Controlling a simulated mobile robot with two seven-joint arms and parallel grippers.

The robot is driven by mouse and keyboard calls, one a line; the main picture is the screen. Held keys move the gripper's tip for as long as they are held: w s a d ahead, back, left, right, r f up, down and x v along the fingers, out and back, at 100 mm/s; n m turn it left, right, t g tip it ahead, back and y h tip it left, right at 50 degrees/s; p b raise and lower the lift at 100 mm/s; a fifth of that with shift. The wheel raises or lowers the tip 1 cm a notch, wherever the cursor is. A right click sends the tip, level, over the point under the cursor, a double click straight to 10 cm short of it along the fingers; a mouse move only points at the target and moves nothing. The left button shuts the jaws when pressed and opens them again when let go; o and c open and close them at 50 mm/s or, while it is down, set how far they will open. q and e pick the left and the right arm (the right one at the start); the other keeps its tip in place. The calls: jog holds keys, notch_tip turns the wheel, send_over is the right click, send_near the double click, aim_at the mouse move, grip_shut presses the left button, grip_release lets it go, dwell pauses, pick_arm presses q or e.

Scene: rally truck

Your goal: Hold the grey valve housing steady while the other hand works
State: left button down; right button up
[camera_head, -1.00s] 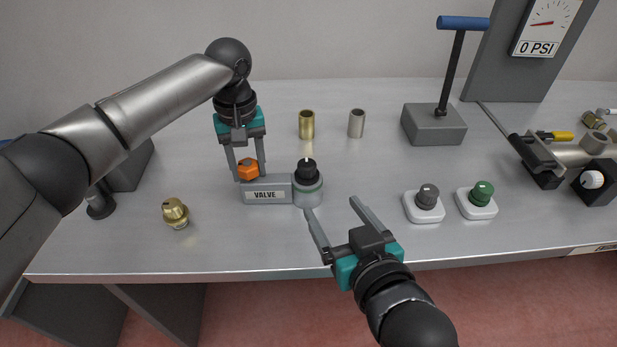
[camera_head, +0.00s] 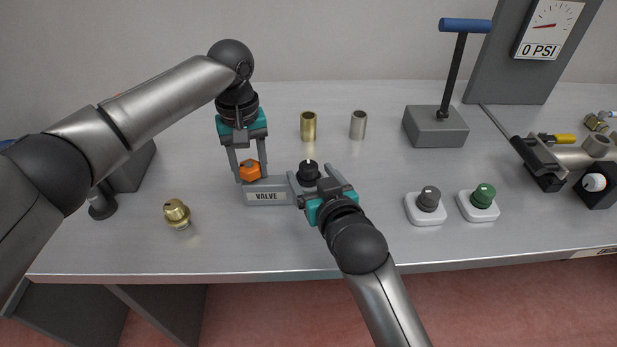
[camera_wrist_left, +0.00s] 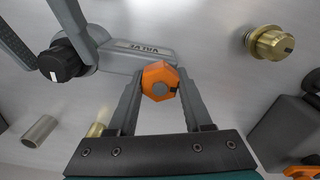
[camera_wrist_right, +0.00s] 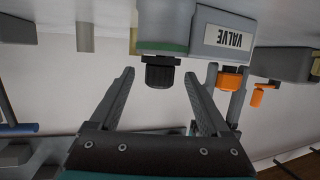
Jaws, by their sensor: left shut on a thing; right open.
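The grey valve housing (camera_head: 266,196) lies on the table, labelled VALVE. It has an orange hex part (camera_head: 250,171) at its left end and a black knob (camera_head: 309,171) at its right end. My left gripper (camera_head: 251,177) has its fingers on either side of the orange part and is shut on it; the left wrist view shows the orange part (camera_wrist_left: 159,81) between the fingertips. My right gripper (camera_head: 311,176) is open, its fingers on either side of the black knob. In the right wrist view the knob (camera_wrist_right: 160,77) stands between the spread fingers, with visible gaps.
A brass fitting (camera_head: 177,213) stands at the left. A brass sleeve (camera_head: 308,126) and a grey sleeve (camera_head: 358,124) stand behind the housing. Grey (camera_head: 428,199) and green (camera_head: 482,196) buttons sit to the right. A blue-handled lever (camera_head: 454,70) stands at the back.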

jog(key=x, duration=0.6)
notch_tip(320, 180, up, 10)
jog(key=shift+m+h, duration=0.3)
jog(key=shift+h, duration=0.1)
notch_tip(320, 180, down, 10)
jog(key=shift+s+d+f, duration=0.1)
jog(key=shift+s+f, duration=0.05)
jog(key=shift+s, duration=0.1)
jog(key=v, duration=1.2)
pick_arm(q)
jog(key=shift+c, duration=1.2)
grip_release()
